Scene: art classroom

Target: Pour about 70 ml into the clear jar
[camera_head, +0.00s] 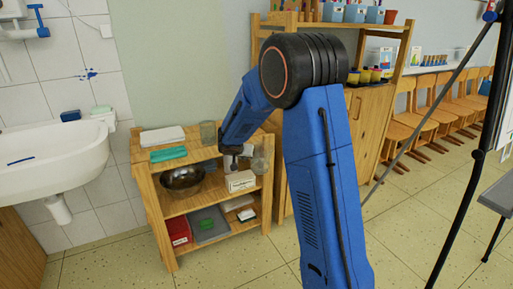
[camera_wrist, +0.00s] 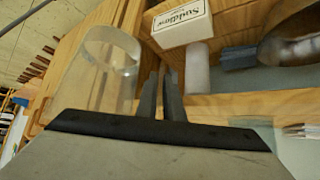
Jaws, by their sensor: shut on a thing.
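My gripper (camera_wrist: 162,78) is shut, its two dark fingers close together. A clear glass vessel (camera_wrist: 105,72) stands right beside the fingers in the wrist view, and it also shows in the head view (camera_head: 259,164). The gripper holds it at its side; the gripped part is hidden between the fingers. Its contents cannot be made out. Another clear glass jar (camera_head: 208,133) stands on the shelf unit's top, left of my arm in the head view.
The wooden shelf unit (camera_head: 158,225) holds a metal bowl (camera_head: 183,180), a white box (camera_head: 240,181), a red box (camera_head: 178,231) and grey trays. A sink (camera_head: 50,160) is at left.

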